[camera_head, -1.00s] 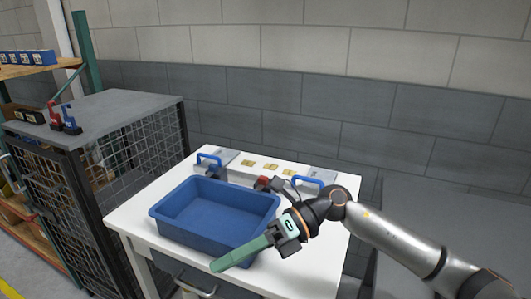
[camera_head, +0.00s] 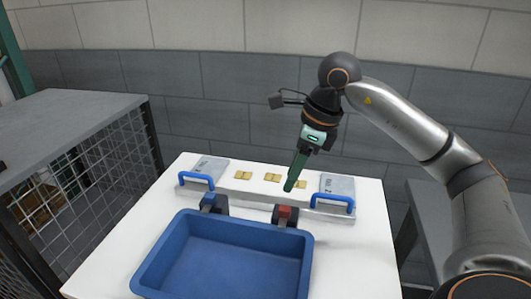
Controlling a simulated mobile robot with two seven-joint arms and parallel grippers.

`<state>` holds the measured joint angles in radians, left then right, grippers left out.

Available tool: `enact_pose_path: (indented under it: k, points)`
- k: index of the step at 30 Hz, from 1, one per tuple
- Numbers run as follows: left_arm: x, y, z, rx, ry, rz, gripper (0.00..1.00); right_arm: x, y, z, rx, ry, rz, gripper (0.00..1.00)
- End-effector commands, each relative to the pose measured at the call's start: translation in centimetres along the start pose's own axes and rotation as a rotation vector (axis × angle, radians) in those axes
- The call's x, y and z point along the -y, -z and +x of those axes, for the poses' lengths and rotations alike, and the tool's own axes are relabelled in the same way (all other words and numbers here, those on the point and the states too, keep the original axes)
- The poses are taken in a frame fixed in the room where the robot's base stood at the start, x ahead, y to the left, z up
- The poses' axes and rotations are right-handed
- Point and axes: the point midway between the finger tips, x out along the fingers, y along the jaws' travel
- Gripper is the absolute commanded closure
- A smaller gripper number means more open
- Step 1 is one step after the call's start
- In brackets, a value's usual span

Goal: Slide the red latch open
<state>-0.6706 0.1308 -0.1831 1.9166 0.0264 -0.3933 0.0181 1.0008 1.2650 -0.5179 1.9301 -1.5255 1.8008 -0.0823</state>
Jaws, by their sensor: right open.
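The red latch (camera_head: 288,212) sits on a dark mount on the white table, just behind the blue bin's back rim. My right gripper (camera_head: 290,186) has green fingers pointing down and slightly left. Its fingertips are just above and behind the red latch in the picture, and they appear apart from it. The gripper is open with nothing in it; the fingers overlap from this angle, so their gap is hard to see. My left gripper is out of view.
The blue bin (camera_head: 305,262) fills the table's front. A blue latch (camera_head: 208,201) is left of the red one. The white table (camera_head: 372,225) is clear at right.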

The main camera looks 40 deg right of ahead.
Motion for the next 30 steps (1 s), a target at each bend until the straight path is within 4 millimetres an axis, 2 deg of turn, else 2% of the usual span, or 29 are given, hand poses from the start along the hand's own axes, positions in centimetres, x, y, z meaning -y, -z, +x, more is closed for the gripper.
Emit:
enact_pose_path:
  k: [5, 12, 15, 22, 30]
  points:
    - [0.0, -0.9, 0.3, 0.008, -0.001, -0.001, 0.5, 0.0, 0.2, 0.6, 0.0, 0.001, 0.0, 0.53]
    - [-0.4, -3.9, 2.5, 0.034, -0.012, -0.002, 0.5, 0.0, 1.3, 4.1, 0.001, 0.0, 0.0, 0.53]
    - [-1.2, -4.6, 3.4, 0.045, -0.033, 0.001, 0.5, 0.0, 1.7, 5.5, 0.001, -0.001, 0.0, 0.53]
    - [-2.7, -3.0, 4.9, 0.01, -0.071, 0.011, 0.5, 0.0, 2.5, 8.2, 0.0, 0.0, 0.0, 0.53]
    - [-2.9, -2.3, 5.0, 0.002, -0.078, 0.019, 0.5, 0.0, 2.6, 8.6, 0.002, 0.0, 0.0, 0.53]
